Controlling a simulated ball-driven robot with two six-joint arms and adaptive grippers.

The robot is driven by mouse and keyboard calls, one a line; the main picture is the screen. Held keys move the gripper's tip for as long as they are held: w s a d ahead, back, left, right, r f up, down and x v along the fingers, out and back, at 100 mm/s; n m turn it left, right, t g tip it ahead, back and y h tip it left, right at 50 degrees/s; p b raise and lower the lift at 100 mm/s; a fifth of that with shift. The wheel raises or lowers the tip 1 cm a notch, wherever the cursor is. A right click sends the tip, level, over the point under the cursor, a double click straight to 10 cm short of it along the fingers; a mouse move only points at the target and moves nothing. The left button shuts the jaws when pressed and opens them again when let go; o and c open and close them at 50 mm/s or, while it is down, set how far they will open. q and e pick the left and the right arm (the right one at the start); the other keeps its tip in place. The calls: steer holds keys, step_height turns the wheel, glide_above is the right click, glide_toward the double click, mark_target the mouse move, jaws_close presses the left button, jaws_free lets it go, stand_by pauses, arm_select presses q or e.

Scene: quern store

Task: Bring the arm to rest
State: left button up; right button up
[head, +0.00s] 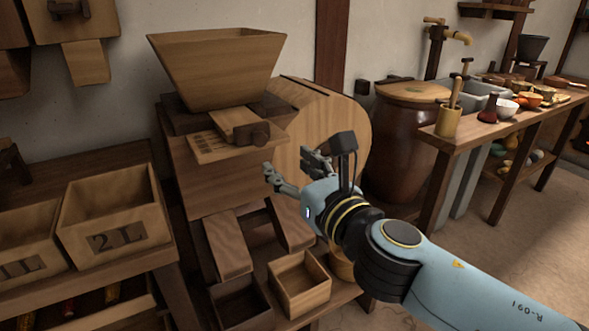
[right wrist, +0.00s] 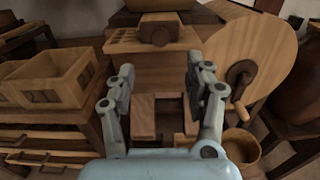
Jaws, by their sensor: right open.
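My right arm (head: 430,262) reaches in from the lower right in the head view. Its gripper (head: 290,170) is open and empty, in front of a wooden winnowing-like machine (head: 190,178) with a hopper (head: 218,68) on top. In the right wrist view the two fingers of the right gripper (right wrist: 161,90) stand wide apart with nothing between them. Beyond them show the machine's front and its slatted slide with a dark knob (right wrist: 160,30). The fingers look apart from the machine, though the exact gap is hard to tell. My left gripper is not in view.
Wooden boxes, one marked 2L (head: 118,240), stand on a shelf at left. A small open box (head: 299,285) sits below the machine. A crank (right wrist: 240,82) juts from the machine's round side. A large brown jar (head: 402,150) and a bench (head: 470,140) stand at right.

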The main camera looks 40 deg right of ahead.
steer(key=shift+s+a, duration=0.15)
steer(key=shift+s, duration=0.4)
step_height(320, 180, down, 20)
steer(key=s+d+m+g, duration=0.1)
steer(key=m+g, duration=0.3)
steer(key=g, duration=0.1)
steer(key=s+f+m+g+y, duration=0.15)
steer(key=s+f+m, duration=0.3)
steer(key=f, duration=0.45)
steer(key=s+f+m+g, duration=0.35)
steer(key=s+f, duration=0.25)
steer(key=f, duration=0.3)
steer(key=s+f+m+g, duration=0.2)
steer(key=s+f+m, duration=0.3)
steer(key=s+m, duration=0.2)
steer(key=s+a+f+m+g+y, duration=0.1)
steer(key=s+f+m+g, duration=0.1)
steer(key=s+f+m, duration=0.2)
steer(key=s+f+m+g, duration=0.3)
steer(key=s+m, duration=0.7)
steer(key=s, duration=0.7)
step_height(320, 180, down, 3)
steer(key=shift+s+a+r+y, duration=0.15)
steer(key=shift+s+a+y, duration=0.15)
steer(key=shift+a+y, duration=0.1)
